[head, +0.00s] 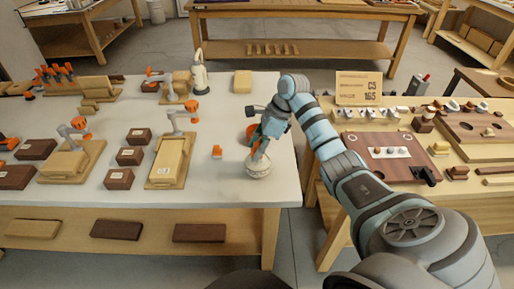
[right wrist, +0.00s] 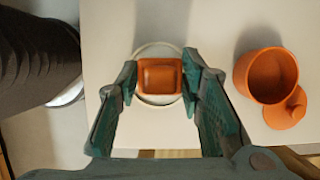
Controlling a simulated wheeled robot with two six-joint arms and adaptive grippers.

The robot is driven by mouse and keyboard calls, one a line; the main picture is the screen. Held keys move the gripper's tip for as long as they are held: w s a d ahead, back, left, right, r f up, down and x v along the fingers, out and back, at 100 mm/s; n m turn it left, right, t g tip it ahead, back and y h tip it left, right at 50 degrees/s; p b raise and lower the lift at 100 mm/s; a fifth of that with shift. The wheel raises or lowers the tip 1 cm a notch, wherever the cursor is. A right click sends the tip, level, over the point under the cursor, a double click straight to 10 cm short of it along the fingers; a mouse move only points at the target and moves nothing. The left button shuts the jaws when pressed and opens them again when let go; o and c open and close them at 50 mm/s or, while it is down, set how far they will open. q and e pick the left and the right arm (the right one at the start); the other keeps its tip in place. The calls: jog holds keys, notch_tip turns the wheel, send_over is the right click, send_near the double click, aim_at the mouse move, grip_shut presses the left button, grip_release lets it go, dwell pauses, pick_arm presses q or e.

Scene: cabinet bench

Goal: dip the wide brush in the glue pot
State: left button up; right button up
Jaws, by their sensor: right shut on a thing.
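My right gripper (head: 261,153) points down over a white round pot (head: 258,170), which looks like the glue pot, near the front right corner of the white table. In the right wrist view, my gripper (right wrist: 160,78) is shut on an orange block-shaped end (right wrist: 160,75), apparently the handle of the wide brush, seen end-on. The rim of the white pot (right wrist: 157,50) shows around and beneath it. The brush's bristles are hidden, so I cannot tell how deep they are. My left gripper is out of view.
An orange cup (right wrist: 265,75) with a small orange round piece (right wrist: 287,108) stands close beside the pot. A small orange item (head: 217,152) lies left of it. Clamped wooden boards (head: 168,160) and dark blocks fill the left. A second bench (head: 440,172) stands right, across a gap.

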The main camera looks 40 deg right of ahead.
jog(key=shift+f+b, duration=0.4)
jog(key=shift+f, duration=0.15)
dwell(1.1)
notch_tip(320, 180, up, 7)
jog(key=p, duration=0.5)
jog(key=shift+r+p, duration=0.1)
jog(key=shift+p, duration=0.3)
